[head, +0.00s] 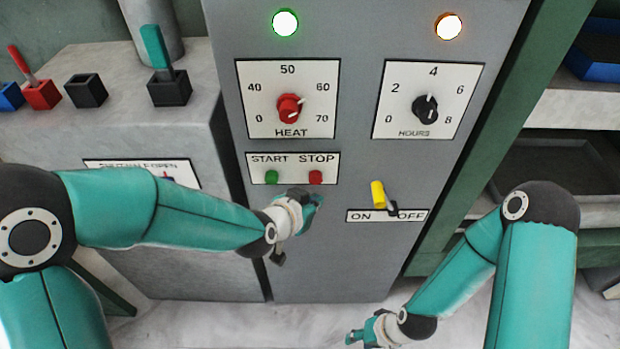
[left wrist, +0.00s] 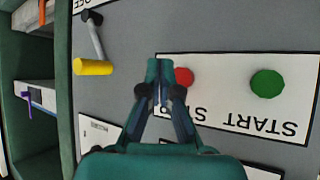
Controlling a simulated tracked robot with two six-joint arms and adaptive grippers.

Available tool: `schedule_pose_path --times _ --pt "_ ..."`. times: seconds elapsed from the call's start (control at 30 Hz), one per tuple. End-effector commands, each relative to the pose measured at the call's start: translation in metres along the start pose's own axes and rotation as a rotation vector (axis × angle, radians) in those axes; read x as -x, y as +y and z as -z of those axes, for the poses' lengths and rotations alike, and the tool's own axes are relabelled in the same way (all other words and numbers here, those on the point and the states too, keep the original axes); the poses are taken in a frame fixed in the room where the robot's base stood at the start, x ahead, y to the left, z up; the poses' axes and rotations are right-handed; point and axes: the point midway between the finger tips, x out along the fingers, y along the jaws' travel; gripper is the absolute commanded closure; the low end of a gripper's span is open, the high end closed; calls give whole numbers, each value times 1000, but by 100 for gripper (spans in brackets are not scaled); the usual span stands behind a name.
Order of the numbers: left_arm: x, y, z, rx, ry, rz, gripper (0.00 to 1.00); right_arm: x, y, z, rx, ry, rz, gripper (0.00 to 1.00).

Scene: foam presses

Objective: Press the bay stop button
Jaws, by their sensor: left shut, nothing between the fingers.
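The red STOP button (head: 315,177) sits beside the green START button (head: 271,177) on a white label plate (head: 292,160) of the grey cabinet. My left gripper (head: 316,199) is shut and empty, just below the STOP button in the head view. In the left wrist view, where the label is upside down, the shut fingertips (left wrist: 160,72) appear just left of the red button (left wrist: 184,77). I cannot tell how far they are from the panel. My right gripper (head: 354,338) hangs low at the bottom of the head view, too small to read.
A yellow-handled ON/OFF switch (head: 378,194) is right of the buttons. HEAT (head: 289,108) and HOURS (head: 425,109) dials are above, with a lit green lamp (head: 285,23) and orange lamp (head: 448,26). A lever bench (head: 110,110) stands left; shelves (head: 570,160) are right.

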Motion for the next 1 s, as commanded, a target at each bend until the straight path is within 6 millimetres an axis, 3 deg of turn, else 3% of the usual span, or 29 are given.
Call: schedule_pose_path --times 0.3,1.0 --pt "-16 -12 11 0 1 1 100 -3 1 0 0 0 0 60" --pt "-16 -13 12 0 1 2 100 -3 1 0 0 0 0 60"
